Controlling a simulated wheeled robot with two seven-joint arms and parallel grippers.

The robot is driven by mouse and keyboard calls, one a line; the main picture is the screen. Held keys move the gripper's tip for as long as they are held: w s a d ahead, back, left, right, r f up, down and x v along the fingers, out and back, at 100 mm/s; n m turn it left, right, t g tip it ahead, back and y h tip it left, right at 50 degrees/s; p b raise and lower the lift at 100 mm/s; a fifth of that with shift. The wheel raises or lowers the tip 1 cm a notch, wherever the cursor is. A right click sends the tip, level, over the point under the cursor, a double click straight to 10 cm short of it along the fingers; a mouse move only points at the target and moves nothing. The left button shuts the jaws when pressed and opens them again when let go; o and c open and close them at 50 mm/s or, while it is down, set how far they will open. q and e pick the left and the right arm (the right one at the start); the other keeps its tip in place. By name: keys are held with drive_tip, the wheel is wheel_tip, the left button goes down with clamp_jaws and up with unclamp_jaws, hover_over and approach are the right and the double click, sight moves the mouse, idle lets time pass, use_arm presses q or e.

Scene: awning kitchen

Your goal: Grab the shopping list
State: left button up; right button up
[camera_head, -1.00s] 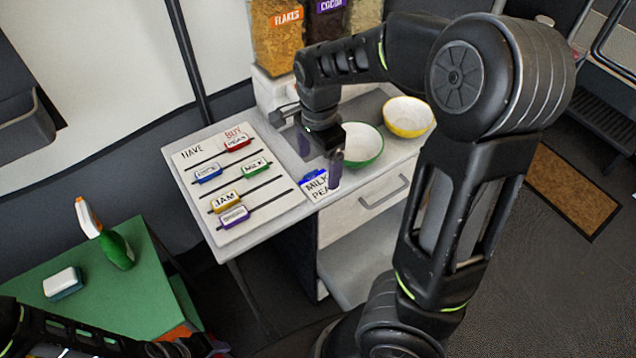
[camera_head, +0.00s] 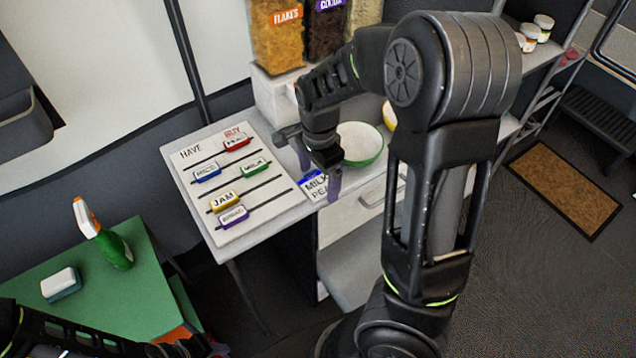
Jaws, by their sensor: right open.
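The shopping list (camera_head: 313,188) is a small white sheet with a blue clip at its top and the handwritten words "MILK" and "PEA…". It sits at the front edge of the white counter, partly covered by a finger on its right side. My right gripper (camera_head: 319,178) is open and points down over the list, one finger behind it and one at its right front. I cannot tell whether the fingers touch it. Of my left arm only dark links show at the bottom left; its gripper is out of view.
A HAVE/BUY board (camera_head: 232,182) with several coloured labelled tags lies left of the list. A green-rimmed bowl (camera_head: 362,143) stands close to the right of my right gripper. Cereal dispensers (camera_head: 275,38) stand behind. A green table (camera_head: 95,300) holds a spray bottle (camera_head: 115,250) and a sponge (camera_head: 61,284).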

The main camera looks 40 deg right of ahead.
sight(319, 184)
idle(0.4)
drive_tip(key=c, duration=1.4)
wheel_tip(319, 184, up, 10)
drive_tip(key=p, duration=0.1)
idle(0.5)
